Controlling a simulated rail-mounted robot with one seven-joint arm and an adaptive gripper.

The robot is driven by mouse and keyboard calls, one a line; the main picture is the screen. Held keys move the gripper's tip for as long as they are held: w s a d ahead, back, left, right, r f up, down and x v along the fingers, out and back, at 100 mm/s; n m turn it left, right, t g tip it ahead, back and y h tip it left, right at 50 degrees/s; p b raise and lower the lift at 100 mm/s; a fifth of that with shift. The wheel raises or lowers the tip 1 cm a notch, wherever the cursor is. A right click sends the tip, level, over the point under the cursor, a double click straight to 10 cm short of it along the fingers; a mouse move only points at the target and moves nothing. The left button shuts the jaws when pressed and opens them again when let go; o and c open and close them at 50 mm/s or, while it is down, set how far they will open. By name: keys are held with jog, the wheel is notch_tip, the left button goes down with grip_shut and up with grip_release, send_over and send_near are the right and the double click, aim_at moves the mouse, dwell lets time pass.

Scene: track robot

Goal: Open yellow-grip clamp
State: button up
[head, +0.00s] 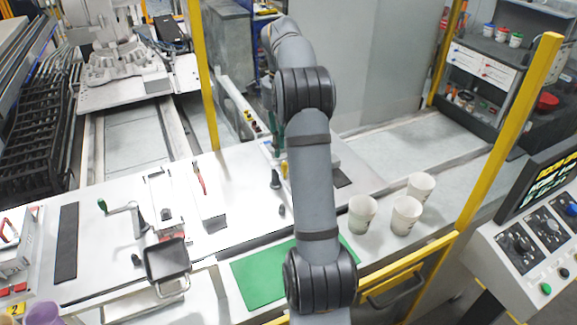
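A small yellow part (284,169), possibly the clamp's yellow grip, shows just left of my arm on the light workbench (235,170). My arm covers the area to its right, so I cannot tell the clamp's full shape or whether it is open or shut. A dark-handled upright piece (275,179) stands beside the yellow part. Green parts (277,141) show just behind it. My arm rises through the middle of the picture and bends away at the top. My gripper is not visible.
Several white cups (361,214) stand right of my arm. A green mat (257,274) lies at the front. A green-handled crank (120,207) and black pan (167,260) are at left. Yellow posts (205,85) and a yellow rail (400,266) bound the area. A control panel (535,245) is at right.

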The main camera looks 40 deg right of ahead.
notch_tip(320, 180, down, 8)
jog(key=shift+d+f+b, duration=0.1)
jog(key=shift+f+b, duration=0.15)
jog(key=shift+b, duration=0.05)
jog(key=shift+c, duration=0.4)
jog(key=c, duration=0.4)
grip_shut()
